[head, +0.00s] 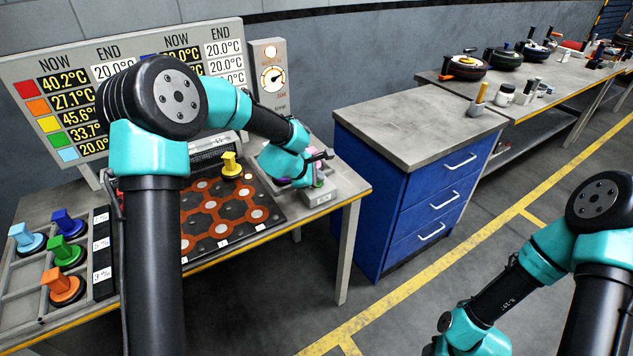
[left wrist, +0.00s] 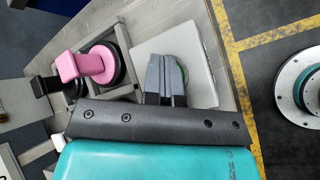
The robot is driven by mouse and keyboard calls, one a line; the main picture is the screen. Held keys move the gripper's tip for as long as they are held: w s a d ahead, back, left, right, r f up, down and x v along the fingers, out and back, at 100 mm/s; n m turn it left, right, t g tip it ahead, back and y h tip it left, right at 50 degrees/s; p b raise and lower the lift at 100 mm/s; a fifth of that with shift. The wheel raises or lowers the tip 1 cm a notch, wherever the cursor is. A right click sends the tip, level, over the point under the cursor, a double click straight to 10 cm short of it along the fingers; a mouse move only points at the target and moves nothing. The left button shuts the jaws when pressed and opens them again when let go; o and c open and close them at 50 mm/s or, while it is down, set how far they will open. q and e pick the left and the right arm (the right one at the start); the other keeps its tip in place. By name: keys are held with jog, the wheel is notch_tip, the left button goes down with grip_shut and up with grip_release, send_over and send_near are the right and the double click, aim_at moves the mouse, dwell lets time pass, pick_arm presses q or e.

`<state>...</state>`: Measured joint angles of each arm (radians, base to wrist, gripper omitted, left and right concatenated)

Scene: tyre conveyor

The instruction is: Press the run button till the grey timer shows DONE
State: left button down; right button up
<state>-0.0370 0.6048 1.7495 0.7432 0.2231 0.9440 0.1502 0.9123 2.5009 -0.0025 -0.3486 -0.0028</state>
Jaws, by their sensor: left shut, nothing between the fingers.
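A light grey box (head: 322,194) stands at the right end of the workbench, with a small label or display on its front that is too small to read. In the left wrist view the box top (left wrist: 202,88) holds a green button (left wrist: 183,74), mostly hidden behind my fingers. My left gripper (left wrist: 166,62) is shut and empty, with its fingertips over the button; I cannot tell whether they touch it. In the head view the left gripper (head: 318,158) is small beside the box. I cannot read DONE anywhere. My right gripper is outside the frame.
A pink handled piece (left wrist: 80,64) and a black one (left wrist: 45,86) stand close beside the box. A yellow piece (head: 231,165) stands on the hexagon board (head: 218,210). A gauge panel (head: 270,75) and temperature board (head: 75,95) stand behind. A blue drawer cabinet (head: 420,215) is to the right.

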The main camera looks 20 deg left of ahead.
pick_arm(q)
jog(key=shift+r, duration=0.95)
jog(key=shift+r, duration=0.15)
jog(key=shift+r, duration=2.4)
